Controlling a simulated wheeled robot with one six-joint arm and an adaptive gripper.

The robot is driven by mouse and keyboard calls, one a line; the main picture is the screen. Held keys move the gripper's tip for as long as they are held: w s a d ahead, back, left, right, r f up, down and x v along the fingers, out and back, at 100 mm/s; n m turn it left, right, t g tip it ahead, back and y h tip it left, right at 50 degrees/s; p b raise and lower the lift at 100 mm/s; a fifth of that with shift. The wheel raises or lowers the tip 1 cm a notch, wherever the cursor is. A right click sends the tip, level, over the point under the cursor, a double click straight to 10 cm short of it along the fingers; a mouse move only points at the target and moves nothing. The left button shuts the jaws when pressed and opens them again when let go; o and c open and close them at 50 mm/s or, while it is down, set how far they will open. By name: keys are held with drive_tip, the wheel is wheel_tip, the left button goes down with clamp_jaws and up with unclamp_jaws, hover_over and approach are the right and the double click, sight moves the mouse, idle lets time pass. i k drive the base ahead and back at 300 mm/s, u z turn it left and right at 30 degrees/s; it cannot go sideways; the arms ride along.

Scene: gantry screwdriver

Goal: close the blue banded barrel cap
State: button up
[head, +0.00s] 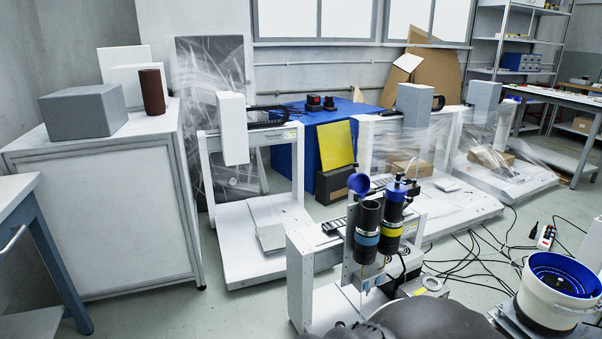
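Two dark barrels stand side by side on the gantry unit in the head view. The left barrel (367,218) has a blue band (366,238). Its blue cap (358,184) is open, tipped up at the left side of the barrel's top. The right barrel (391,215) has a yellow band (391,229), and its blue top (395,190) with a fitting is on. Dark rounded parts of my arm show at the bottom edge, below the barrels. I cannot make out my gripper's fingers.
The white gantry frame (300,283) stands around the barrels. A white bucket with a blue inside (552,300) is at the lower right. Cables (480,255) lie on the floor. A grey-white cabinet (100,220) stands at the left.

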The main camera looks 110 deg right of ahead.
sight(357, 183)
drive_tip(key=z, duration=4.2)
